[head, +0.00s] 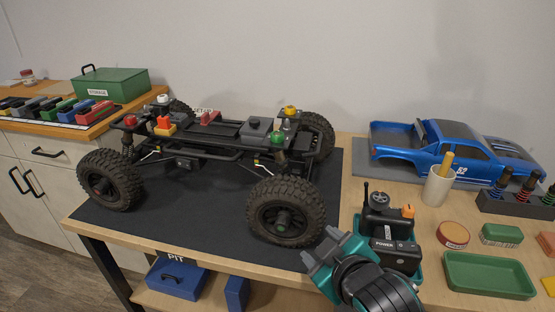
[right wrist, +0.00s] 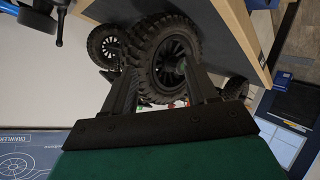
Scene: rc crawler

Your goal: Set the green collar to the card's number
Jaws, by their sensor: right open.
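The black crawler chassis (head: 215,138) stands on a dark mat (head: 160,228) on the wooden bench. A green collar (head: 278,138) sits on the shock at its near right corner, above the front right wheel (head: 286,212). The collar's marks are too small to read. In the right wrist view the tyre (right wrist: 172,55) shows beyond the open fingers. My left gripper is out of view.
A transmitter (head: 385,222) in a teal tray stands close beside my right gripper. A blue body shell (head: 450,150), a cup (head: 438,186), a shock rack (head: 515,204) and a green tray (head: 488,275) fill the right side. The mat's front left part is clear.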

